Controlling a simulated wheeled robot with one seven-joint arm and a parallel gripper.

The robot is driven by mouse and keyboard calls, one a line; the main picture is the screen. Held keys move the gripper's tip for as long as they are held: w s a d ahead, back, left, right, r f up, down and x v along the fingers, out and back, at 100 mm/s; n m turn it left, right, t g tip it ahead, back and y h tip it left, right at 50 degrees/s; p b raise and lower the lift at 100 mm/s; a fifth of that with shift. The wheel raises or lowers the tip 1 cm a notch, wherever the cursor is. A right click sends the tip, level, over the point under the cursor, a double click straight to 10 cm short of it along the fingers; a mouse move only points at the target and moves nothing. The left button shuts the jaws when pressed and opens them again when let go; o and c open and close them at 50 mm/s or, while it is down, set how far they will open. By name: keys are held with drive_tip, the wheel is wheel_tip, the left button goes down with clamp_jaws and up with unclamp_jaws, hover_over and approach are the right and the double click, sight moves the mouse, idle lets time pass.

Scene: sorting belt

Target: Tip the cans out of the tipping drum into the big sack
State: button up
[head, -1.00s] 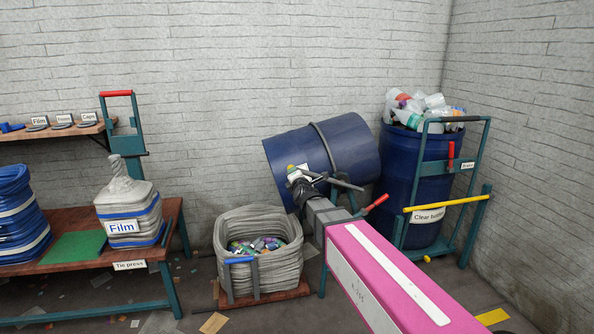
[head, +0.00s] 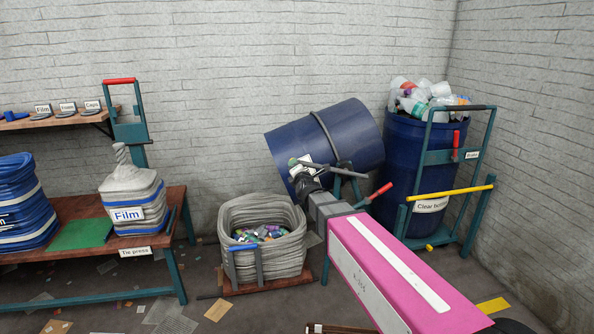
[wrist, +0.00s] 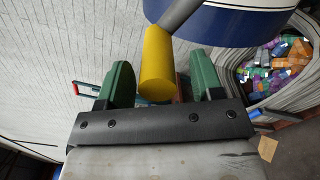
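The blue tipping drum (head: 345,132) lies tilted in its frame, its lower left end above and just right of the big sack. Its inside is hidden. The big grey sack (head: 280,262) stands open on a low board, with crushed coloured cans (head: 262,234) inside. My gripper (head: 304,165) is at the drum's near side, seen small in the head view. In the wrist view its green fingers (wrist: 163,83) stand apart, with a yellow handle grip (wrist: 157,65) on a grey bar between them. Gaps show on both sides of the grip.
A blue barrel of clear bottles (head: 405,165) stands in a green trolley (head: 488,150) with a yellow bar at right. A bench (head: 90,285) with a Film bag (head: 130,195) is at left. Scraps litter the floor between bench and sack.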

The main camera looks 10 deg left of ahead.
drive_tip(key=shift+s+r, duration=0.1)
drive_tip(key=shift+s, duration=0.05)
drive_tip(key=v, duration=1)
drive_tip(key=shift+s, duration=0.3)
drive_tip(key=shift+d, duration=0.1)
idle(1.4)
drive_tip(key=s+d+f+m+g+h, duration=0.25)
drive_tip(key=d+f+m+g, duration=0.55)
drive_tip(key=d+f+m, duration=0.6)
drive_tip(key=s+d+f+m+g+h, duration=0.2)
drive_tip(key=s+d+f+m+g, duration=0.2)
drive_tip(key=s+d+f+m, duration=0.1)
drive_tip(key=s+d+f+m+g+h, duration=0.1)
drive_tip(key=s+d+f+m+g, duration=0.4)
drive_tip(key=s+d+m, duration=0.2)
drive_tip(key=d+m, duration=0.2)
drive_tip(key=d, duration=0.1)
drive_tip(key=shift+f+h, duration=0.3)
drive_tip(key=shift+h, duration=0.05)
